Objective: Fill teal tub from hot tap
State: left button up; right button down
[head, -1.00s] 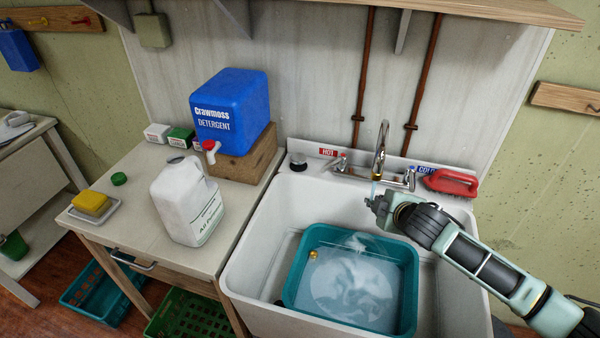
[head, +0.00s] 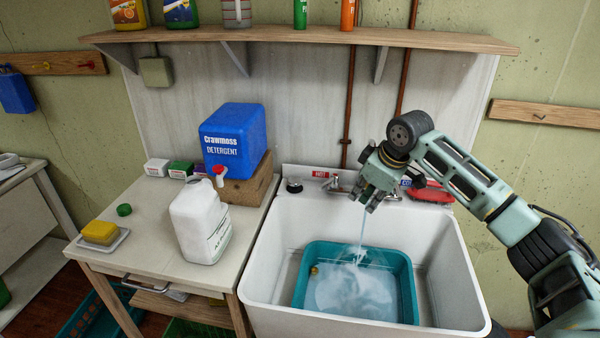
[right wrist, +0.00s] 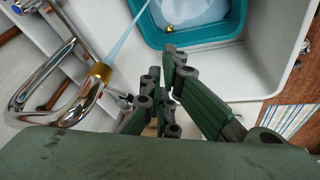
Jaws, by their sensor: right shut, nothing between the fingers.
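The teal tub (head: 408,290) sits in the white sink with cloudy water in it, and a small gold ball is near its left wall. A stream of water (head: 363,222) falls into it. The chrome tap spout (right wrist: 50,75) shows in the right wrist view; in the head view my gripper hides most of it. The hot tap handle (head: 334,184) is beside the red HOT label (head: 320,174). My right gripper (head: 372,200) is shut and empty, in front of the tap and above the tub. It also shows in the right wrist view (right wrist: 165,72). My left gripper is out of view.
The sink (head: 262,270) stands right of a bench (head: 150,240) holding a white jug (head: 200,225), blue detergent container (head: 235,140) and yellow sponge (head: 100,232). A red brush (head: 430,193) lies on the sink's back ledge. A shelf (head: 300,40) runs above.

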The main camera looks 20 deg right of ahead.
aim_at(335, 176)
jog(key=i+j, duration=0.1)
jog(key=i, duration=0.75)
